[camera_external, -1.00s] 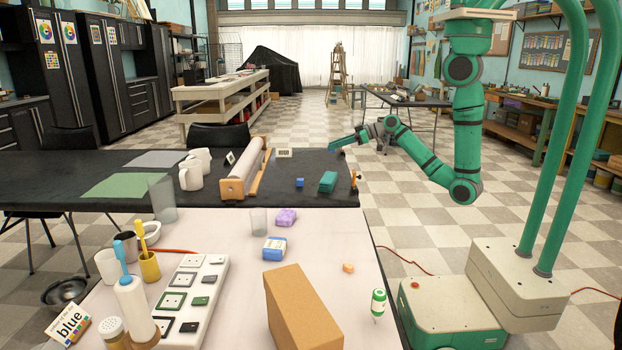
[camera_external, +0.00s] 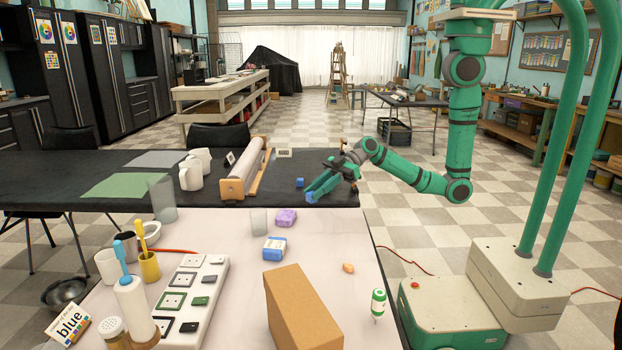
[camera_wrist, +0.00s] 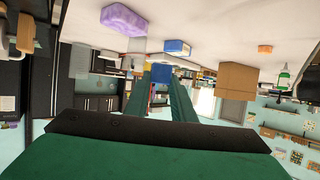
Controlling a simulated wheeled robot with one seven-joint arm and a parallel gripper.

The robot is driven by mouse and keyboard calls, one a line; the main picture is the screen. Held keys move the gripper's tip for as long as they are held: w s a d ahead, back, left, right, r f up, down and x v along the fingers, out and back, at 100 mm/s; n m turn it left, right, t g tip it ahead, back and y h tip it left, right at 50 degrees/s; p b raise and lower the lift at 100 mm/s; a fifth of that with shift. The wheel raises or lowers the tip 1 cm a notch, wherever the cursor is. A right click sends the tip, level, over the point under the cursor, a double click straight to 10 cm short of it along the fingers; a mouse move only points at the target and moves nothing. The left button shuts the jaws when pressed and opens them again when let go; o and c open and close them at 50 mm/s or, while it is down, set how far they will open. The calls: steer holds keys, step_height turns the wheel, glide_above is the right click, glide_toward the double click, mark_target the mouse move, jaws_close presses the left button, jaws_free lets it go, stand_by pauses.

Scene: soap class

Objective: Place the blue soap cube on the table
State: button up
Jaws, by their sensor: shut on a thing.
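My gripper (camera_external: 322,188) is above the near edge of the dark table. It is shut on a small blue piece (camera_external: 311,198), which looks like the blue soap cube. In the wrist view the blue piece (camera_wrist: 159,98) shows between the two green fingers (camera_wrist: 160,88). The pale table (camera_external: 215,235) lies in front of and below it. Another small blue cube (camera_external: 300,183) rests on the dark table (camera_external: 70,170), just left of my gripper. The teal block behind my gripper is mostly hidden.
On the pale table stand a purple block (camera_external: 286,218), a blue-and-white box (camera_external: 275,249), a clear glass (camera_external: 259,222), a cardboard box (camera_external: 302,310), an orange piece (camera_external: 348,268) and a green-and-white bottle (camera_external: 378,303). Bare tabletop lies right of the purple block.

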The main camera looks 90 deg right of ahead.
steer(key=n+g+y, duration=0.1)
glide_above(320, 231)
steer(key=shift+f, duration=4.25)
steer(key=shift+f, duration=0.15)
steer(key=o, duration=1)
steer(key=shift+r, duration=0.25)
steer(key=v, duration=1.2)
